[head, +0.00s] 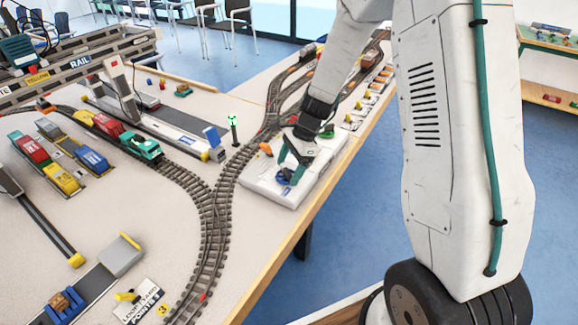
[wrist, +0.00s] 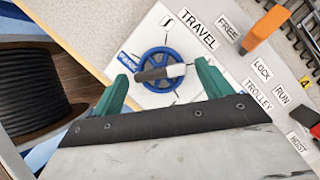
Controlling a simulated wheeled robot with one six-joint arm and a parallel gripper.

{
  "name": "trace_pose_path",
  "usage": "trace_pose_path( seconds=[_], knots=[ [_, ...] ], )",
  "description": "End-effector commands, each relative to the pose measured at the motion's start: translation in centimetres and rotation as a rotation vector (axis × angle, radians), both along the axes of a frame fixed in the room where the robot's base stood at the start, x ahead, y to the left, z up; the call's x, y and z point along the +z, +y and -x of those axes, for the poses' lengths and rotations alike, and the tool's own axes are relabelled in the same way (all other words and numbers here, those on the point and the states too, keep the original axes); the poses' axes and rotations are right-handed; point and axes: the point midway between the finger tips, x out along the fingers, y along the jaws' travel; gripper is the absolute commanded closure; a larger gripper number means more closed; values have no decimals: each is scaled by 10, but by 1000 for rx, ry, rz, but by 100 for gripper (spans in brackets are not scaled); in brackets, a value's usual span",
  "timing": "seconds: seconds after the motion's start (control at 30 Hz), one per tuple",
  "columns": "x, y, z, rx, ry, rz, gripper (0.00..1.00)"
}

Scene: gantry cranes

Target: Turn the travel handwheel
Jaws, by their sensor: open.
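The travel handwheel (wrist: 165,77) is a blue spoked wheel with a grey and white bar-like handle across it. It sits on a white panel by the "TRAVEL" label (wrist: 188,27). In the head view the handwheel (head: 283,176) is a small blue shape near the panel's front end, partly hidden by my gripper. My gripper (head: 293,158) is over it, with green fingers pointing down. In the wrist view my gripper (wrist: 163,85) is open, one green finger at each side of the wheel. I cannot tell whether the fingers touch the wheel.
An orange lever (wrist: 264,27) stands on the same panel near "FREE" and "LOCK" labels. Model tracks (head: 222,195) curve just left of the panel. A green signal post (head: 233,130) stands nearby. The wooden table edge (head: 318,210) runs along the right.

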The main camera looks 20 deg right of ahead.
Motion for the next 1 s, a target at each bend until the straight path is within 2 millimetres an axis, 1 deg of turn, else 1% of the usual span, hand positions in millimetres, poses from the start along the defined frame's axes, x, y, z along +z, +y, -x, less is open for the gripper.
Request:
trace_pose_path(
  seconds=[0.23, 0.27, 0.3, 0.4, 0.77, 1.0],
  knots=[
    [-1, 0, 0, 0, -1, 0, 22],
    [-1, 0, 0, 0, -1, 0, 30],
    [-1, 0, 0, 0, -1, 0, 41],
    [-1, 0, 0, 0, -1, 0, 67],
    [0, 0, -1, 38, -2, 0, 66],
    [-1, 0, -2, 177, -1, 1, 66]
  ],
)
